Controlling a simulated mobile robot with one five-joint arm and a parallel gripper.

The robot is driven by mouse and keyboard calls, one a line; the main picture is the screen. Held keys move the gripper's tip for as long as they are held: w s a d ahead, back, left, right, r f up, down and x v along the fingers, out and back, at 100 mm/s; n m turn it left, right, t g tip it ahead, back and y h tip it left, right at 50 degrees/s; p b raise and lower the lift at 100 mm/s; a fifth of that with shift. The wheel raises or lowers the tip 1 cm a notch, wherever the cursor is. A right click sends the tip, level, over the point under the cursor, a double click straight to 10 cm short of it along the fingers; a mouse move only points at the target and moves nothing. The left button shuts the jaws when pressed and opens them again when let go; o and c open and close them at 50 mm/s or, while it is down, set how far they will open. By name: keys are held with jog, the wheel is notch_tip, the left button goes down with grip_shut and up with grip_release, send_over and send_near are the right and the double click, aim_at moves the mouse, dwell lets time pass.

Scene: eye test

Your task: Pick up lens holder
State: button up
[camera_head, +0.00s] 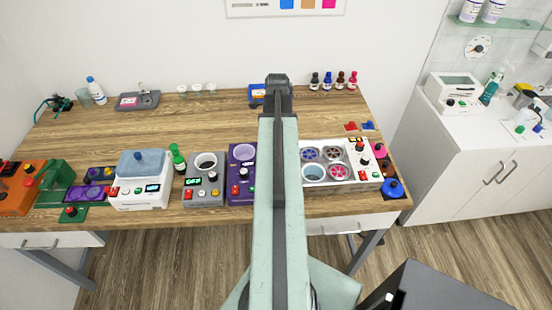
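I cannot tell for sure which thing is the lens holder. Small red pieces (351,126) and a blue piece (368,125) lie on the right part of the wooden table. A blue box (257,95) with a yellowish mark stands at the back, just left of my arm's dark end and partly hidden by it. A dark green stand-like device (57,103) is at the far left back. My pale green arm reaches up the middle of the picture and hides part of the table. My gripper's fingers do not show.
A row of devices fills the table's front edge, including a white machine (141,190), a grey unit (203,190), a purple unit (241,188) and a white unit with round wells (337,172). Small bottles (340,80) stand at the back right. The table's middle is mostly clear.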

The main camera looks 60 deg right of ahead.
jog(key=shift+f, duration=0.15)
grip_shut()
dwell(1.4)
